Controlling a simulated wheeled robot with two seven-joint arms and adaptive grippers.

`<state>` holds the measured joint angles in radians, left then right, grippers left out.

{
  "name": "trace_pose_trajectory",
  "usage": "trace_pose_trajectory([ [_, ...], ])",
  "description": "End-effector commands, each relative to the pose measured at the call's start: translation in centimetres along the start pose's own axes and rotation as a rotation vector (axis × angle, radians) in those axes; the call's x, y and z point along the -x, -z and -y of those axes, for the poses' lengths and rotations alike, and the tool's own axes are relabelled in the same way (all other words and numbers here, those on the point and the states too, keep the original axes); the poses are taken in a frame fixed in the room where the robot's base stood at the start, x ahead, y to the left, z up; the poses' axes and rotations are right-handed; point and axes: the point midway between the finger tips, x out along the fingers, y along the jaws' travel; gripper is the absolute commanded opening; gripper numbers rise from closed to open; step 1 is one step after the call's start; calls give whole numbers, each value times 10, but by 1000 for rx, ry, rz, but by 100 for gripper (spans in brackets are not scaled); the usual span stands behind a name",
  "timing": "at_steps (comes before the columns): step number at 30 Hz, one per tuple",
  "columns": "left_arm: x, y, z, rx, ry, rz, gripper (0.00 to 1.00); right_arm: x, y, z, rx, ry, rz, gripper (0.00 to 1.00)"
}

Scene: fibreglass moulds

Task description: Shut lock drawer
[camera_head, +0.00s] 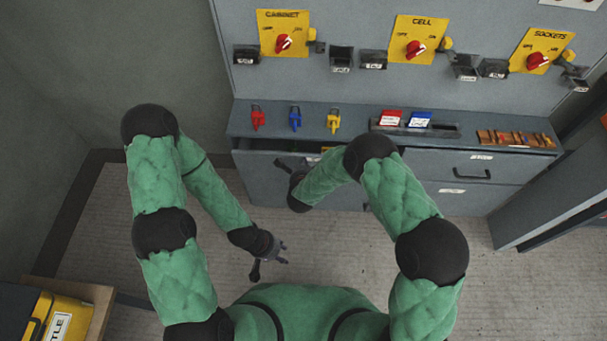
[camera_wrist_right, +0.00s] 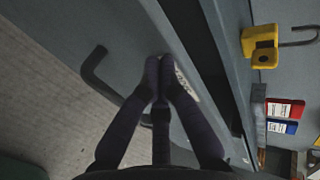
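The grey upper left drawer (camera_head: 258,172) is in the cabinet below the ledge; the right arm hides much of it. In the right wrist view, its front (camera_wrist_right: 125,35) stands out from the cabinet, with a dark gap behind it. Its black handle (camera_wrist_right: 95,75) is left of the fingers. My right gripper (camera_head: 293,165) is at the drawer; in the wrist view its fingertips (camera_wrist_right: 160,72) are together at the front beside a white label. Contact is hard to tell. My left gripper (camera_head: 270,256) is open and empty, low over the floor, away from the cabinet.
Red (camera_head: 258,118), blue (camera_head: 295,118) and yellow (camera_head: 333,120) padlocks stand on the ledge. Red (camera_head: 390,118) and blue (camera_head: 420,119) tags lie right of them. Another drawer (camera_head: 470,168) is at the right. A box with yellow items (camera_head: 65,315) is at lower left.

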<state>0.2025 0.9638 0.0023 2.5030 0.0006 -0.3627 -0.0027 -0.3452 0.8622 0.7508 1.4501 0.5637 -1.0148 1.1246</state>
Motion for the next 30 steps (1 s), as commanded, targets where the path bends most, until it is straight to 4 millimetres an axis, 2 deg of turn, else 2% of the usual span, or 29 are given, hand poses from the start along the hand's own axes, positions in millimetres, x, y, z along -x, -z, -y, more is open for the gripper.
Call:
trace_pose_trajectory([
  [3, -9, 0, 3, 0, 0, 1, 40, -17, 1, 8, -3, 4, -2, 0],
  [12, -19, 0, 7, 0, 0, 1, 40, -41, 0, 23, -2, 2, -1, 0],
  [30, -21, 0, 7, 0, 0, 0, 40, -48, 1, 30, -3, 6, -2, 0],
])
